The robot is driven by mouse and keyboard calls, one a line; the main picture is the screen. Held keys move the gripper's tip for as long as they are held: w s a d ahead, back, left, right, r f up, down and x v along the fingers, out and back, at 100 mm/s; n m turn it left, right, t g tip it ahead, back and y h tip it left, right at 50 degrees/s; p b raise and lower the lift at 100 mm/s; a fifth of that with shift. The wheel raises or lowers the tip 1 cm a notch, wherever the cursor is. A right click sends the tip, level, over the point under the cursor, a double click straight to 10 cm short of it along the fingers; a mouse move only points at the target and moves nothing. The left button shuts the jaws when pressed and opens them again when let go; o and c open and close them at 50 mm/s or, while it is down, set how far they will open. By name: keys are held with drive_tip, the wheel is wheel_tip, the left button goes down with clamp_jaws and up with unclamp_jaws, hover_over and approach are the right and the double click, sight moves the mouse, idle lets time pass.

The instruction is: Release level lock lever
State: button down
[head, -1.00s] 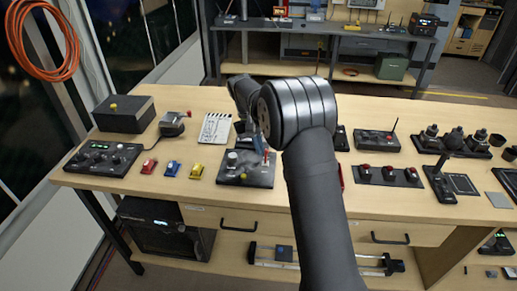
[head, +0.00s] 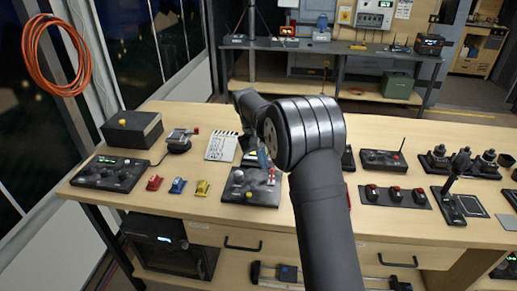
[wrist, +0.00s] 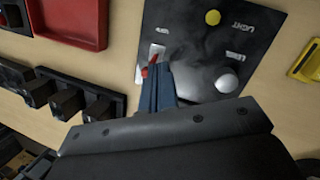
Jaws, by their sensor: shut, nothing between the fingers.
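A black control panel (head: 236,197) lies near the front edge of the workbench. It has a small red-tipped lever, a silver knob (wrist: 226,82) and a yellow button (wrist: 212,17). The red lever (wrist: 144,71) stands in a white-plated slot in the wrist view. My gripper (wrist: 157,72) has its blue fingers together, with nothing between them. The tips are right beside the lever, overlapping its slot in the picture; I cannot tell if they touch. In the head view my gripper (head: 263,160) is over the panel, partly hidden by my arm.
Red, blue and yellow small blocks (head: 178,185) lie left of the panel. A strip of red-topped switches (head: 394,195) sits to the right. A black box (head: 132,129) stands at the back left.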

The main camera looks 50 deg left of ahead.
drive_tip(key=a+v, duration=0.2)
drive_tip(key=v, duration=0.9)
drive_tip(key=shift+s+f, duration=0.3)
drive_tip(key=shift+f, duration=0.15)
drive_tip(key=x, duration=0.3)
drive_tip(key=d+x, duration=0.1)
drive_tip(key=x, duration=0.3)
drive_tip(key=d+x, duration=0.1)
drive_tip(key=x, duration=0.2)
drive_tip(key=shift+s+d, duration=0.2)
drive_tip(key=shift+s+d+f+t, duration=0.15)
drive_tip(key=shift+s+d+t, duration=0.05)
drive_tip(key=shift+t, duration=0.2)
drive_tip(key=shift+d+f+m+t+y, duration=0.4)
drive_tip(key=shift+d+f+t+y, duration=0.15)
drive_tip(key=shift+f+t+y, duration=0.25)
drive_tip(key=shift+s+d+f+t+y, duration=0.4)
drive_tip(key=shift+d+f+t+y, duration=0.1)
drive_tip(key=shift+y, duration=0.1)
drive_tip(key=shift+s+d+f+t+y, duration=0.3)
drive_tip(key=shift+s+d+y, duration=0.1)
drive_tip(key=shift+s+y, duration=0.15)
